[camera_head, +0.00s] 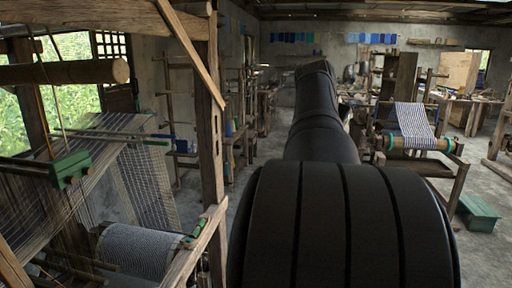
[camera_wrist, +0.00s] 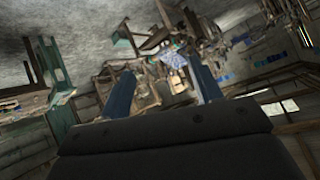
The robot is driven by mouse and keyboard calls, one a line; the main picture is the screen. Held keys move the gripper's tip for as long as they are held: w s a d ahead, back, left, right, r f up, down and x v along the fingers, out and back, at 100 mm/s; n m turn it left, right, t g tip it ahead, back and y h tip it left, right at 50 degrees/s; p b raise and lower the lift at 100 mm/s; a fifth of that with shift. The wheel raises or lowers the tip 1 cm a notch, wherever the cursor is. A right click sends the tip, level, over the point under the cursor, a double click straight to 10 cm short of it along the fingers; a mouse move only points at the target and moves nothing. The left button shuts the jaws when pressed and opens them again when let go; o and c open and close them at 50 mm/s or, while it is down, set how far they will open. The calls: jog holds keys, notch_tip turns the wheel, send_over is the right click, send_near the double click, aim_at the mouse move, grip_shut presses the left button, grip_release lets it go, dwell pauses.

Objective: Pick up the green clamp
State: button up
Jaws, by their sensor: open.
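In the head view, a green block-shaped thing (camera_head: 70,170) hangs by cords at the left, over the loom's warp threads. A smaller green piece (camera_head: 198,228) sits on the wooden rail by the cloth roll. I cannot tell for sure which of these is the green clamp. My gripper (camera_wrist: 160,65) shows in the wrist view with its two bluish fingers apart and nothing held between them. It points out over the room, away from any surface close by. The head view does not show my gripper; my dark arm fills its middle.
The wooden loom frame, with its upright post (camera_head: 210,150), stands at the left of the head view. A striped cloth roll (camera_head: 140,250) is low on it. Another loom with striped cloth (camera_head: 414,122) and a green box (camera_head: 478,213) are at the right. Grey floor is open there.

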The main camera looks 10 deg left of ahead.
aim_at(68, 156)
jog(key=s+a+f+n+g+h, duration=0.1)
jog(key=a+f+n+h, duration=0.15)
jog(key=a, duration=1.25)
jog(key=s+a+f+n+g+h, duration=0.1)
jog(key=a+f+n, duration=0.25)
jog(key=a, duration=1.25)
jog(key=s+a+r+y, duration=0.1)
jog(key=s+a, duration=0.4)
jog(key=a, duration=0.5)
jog(key=s+a+r+y, duration=0.2)
jog(key=s+a, duration=0.3)
jog(key=a, duration=0.6)
jog(key=s+a+r+t+y, duration=0.1)
jog(key=s+a+y, duration=0.3)
jog(key=a, duration=0.6)
jog(key=shift+s+a+r+n, duration=0.15)
jog(key=shift+s+a+n, duration=0.15)
jog(key=shift+s, duration=0.15)
jog(key=s+a, duration=0.1)
jog(key=s+a+n+g, duration=0.1)
jog(key=s, duration=0.1)
jog(key=s+f+n+g+y, duration=0.1)
jog(key=shift+s+a, duration=0.4)
jog(key=shift+s+n+g, duration=0.3)
jog(key=shift+s+g, duration=0.05)
jog(key=shift+g, duration=0.15)
jog(key=shift+a+f, duration=0.1)
jog(key=shift+f, duration=0.05)
jog(key=shift+x, duration=2.4)
